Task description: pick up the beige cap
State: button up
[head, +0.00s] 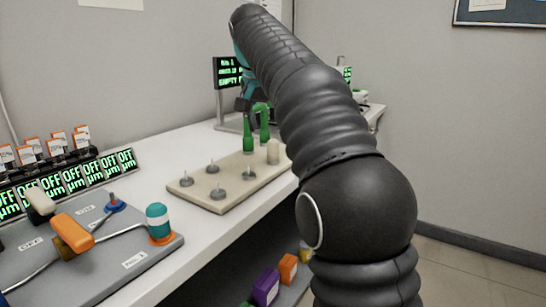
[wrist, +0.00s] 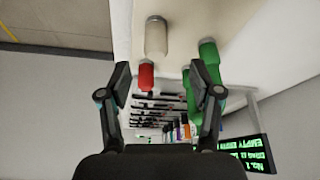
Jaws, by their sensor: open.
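The beige cap (head: 273,151) is a small pale cylinder at the far right of the beige board (head: 195,202) on the white bench, beside the green bottles. In the wrist view the beige cap (wrist: 156,38) stands ahead of and beyond my fingertips, roughly centred between them, with a clear gap. My gripper (wrist: 162,85) is open and empty.
Green bottles (head: 249,140) stand close to the cap; in the wrist view a green bottle (wrist: 209,55) is near the right finger. A small red object (wrist: 146,77) shows between the fingers. Several grey pegs (head: 213,167) stand on the board. A display (head: 229,72) stands behind.

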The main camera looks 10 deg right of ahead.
aim_at(273, 141)
jog(key=shift+d+b+x, duration=0.15)
jog(key=shift+b+x, duration=0.15)
jog(key=shift+x, duration=0.8)
jog(key=shift+d+b+x, duration=0.2)
jog(key=shift+b+x, duration=0.1)
jog(key=shift+x, duration=0.75)
jog(key=shift+d+b+x, duration=0.15)
jog(key=shift+b+x, duration=0.15)
jog(key=shift+x, duration=0.8)
jog(key=shift+r, duration=0.1)
jog(key=c, duration=1.1)
